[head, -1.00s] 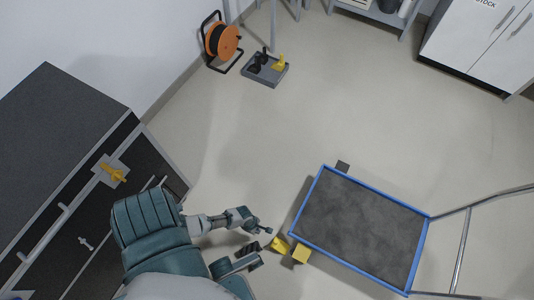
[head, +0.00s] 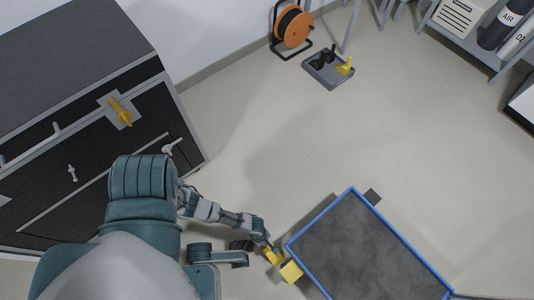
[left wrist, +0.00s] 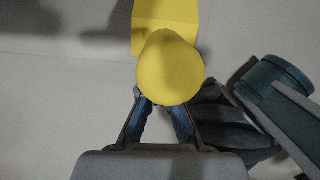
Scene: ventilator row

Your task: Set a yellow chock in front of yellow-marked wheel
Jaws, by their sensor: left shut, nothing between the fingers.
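A yellow chock (head: 272,257) is on the floor beside the cart's near left corner. In the left wrist view its round knob (left wrist: 170,68) fills the upper middle, with a flat yellow part (left wrist: 165,14) behind. A yellow block (head: 291,271), apparently the yellow wheel marking, is at the cart corner, close to the chock; whether they touch I cannot tell. My left gripper (head: 268,244) is just at the chock's knob, shut and empty. Its fingers (left wrist: 160,112) show below the knob, which partly covers their tips. My right gripper is not in view.
The blue-rimmed cart (head: 318,217) stands at lower right, with a dark block (head: 372,196) at its far corner. A grey tray (head: 318,76) with black chocks and another yellow chock (head: 346,66) lies near an orange reel (head: 293,28). A dark cabinet (head: 85,150) is left. Floor between is clear.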

